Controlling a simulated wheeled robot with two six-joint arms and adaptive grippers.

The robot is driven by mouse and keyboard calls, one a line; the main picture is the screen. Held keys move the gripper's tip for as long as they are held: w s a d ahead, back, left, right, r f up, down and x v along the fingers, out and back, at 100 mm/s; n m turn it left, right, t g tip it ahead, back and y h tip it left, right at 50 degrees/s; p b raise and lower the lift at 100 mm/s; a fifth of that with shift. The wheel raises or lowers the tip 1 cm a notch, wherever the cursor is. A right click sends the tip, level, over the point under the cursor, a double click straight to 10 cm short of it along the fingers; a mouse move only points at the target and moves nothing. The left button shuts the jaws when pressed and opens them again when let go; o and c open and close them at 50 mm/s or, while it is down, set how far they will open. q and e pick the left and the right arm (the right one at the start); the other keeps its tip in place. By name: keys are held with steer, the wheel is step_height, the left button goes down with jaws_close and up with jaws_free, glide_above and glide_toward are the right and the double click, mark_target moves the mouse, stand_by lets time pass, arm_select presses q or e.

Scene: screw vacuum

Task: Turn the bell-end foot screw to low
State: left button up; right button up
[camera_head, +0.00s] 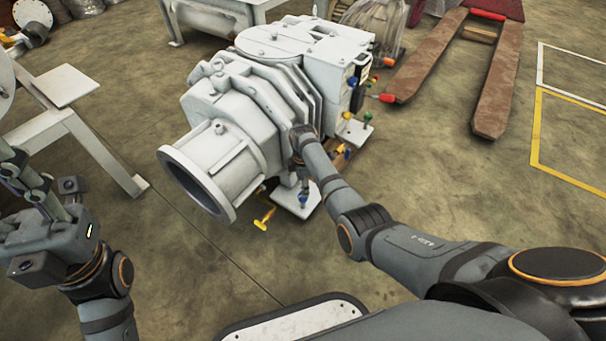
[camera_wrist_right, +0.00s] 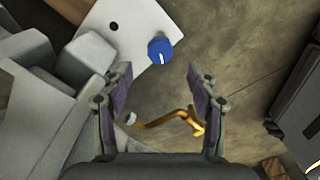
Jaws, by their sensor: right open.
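A blue knob (camera_wrist_right: 160,50) with a white mark sits on the pump's white foot plate (camera_wrist_right: 118,25). I take it for the bell-end foot screw. In the head view the blue knob (camera_head: 303,200) shows on the foot plate (camera_head: 286,196) near the flared bell end (camera_head: 196,183) of the pump. My right gripper (camera_wrist_right: 158,75) is open and empty. In the wrist view its fingertips are just below the knob, one to each side, apart from it. Any setting labels are too small to read. My left gripper (camera_head: 28,180) hangs at the far left, empty, with its fingers apart.
The large white pump (camera_head: 250,100) stands close beside my right arm. A yellow bent handle (camera_head: 264,218) sticks out low near the foot; it also shows between the fingers in the wrist view (camera_wrist_right: 165,119). More coloured knobs (camera_head: 366,116) are at the pump's right. Floor in front is clear.

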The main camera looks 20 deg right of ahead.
step_height(320, 180, up, 6)
steer(key=shift+f, duration=0.2)
stand_by(0.3)
